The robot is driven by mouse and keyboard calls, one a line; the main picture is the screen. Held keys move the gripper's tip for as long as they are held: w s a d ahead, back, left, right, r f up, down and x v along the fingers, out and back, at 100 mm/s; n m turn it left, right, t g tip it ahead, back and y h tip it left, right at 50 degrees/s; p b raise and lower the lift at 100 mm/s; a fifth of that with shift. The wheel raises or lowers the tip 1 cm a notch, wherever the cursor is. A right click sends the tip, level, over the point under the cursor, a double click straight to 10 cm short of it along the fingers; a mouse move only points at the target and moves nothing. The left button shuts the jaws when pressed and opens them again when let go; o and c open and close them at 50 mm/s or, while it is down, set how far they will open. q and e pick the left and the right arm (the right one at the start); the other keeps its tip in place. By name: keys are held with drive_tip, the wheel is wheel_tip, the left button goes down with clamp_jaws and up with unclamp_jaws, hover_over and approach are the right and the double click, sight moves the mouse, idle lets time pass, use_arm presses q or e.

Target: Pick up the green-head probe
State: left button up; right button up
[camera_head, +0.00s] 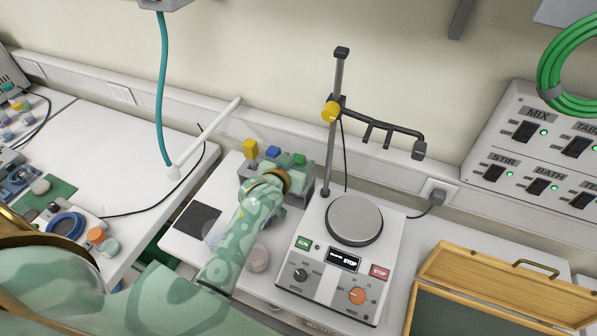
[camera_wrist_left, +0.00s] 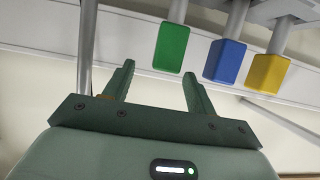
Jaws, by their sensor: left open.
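The green-head probe (camera_head: 299,159) stands in a grey rack (camera_head: 246,171) at the back, at the right end of a row with the blue-head (camera_head: 273,152) and yellow-head (camera_head: 250,148) probes. In the left wrist view the green head (camera_wrist_left: 171,48) lies just beyond the fingertips, roughly in line with the gap between them. My left gripper (camera_wrist_left: 158,72) is open and empty. In the head view, my left forearm and wrist hide part of the rack, and the fingers are hard to make out. My right gripper is not in view.
A hotplate stirrer (camera_head: 354,221) with a tall stand and clamp arm (camera_head: 384,122) stands just right of the rack. The blue (camera_wrist_left: 225,60) and yellow (camera_wrist_left: 269,73) heads are close beside the green one. An open wooden case (camera_head: 503,283) lies at front right.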

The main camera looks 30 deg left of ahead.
sight(300, 158)
use_arm(q)
drive_tip(key=x, duration=0.3)
drive_tip(key=f+b+x, duration=0.1)
drive_tip(key=x, duration=0.1)
drive_tip(key=shift+a+f, duration=0.15)
drive_tip(key=shift+a, duration=0.15)
drive_tip(key=shift+s, duration=0.1)
drive_tip(key=c, duration=1.1)
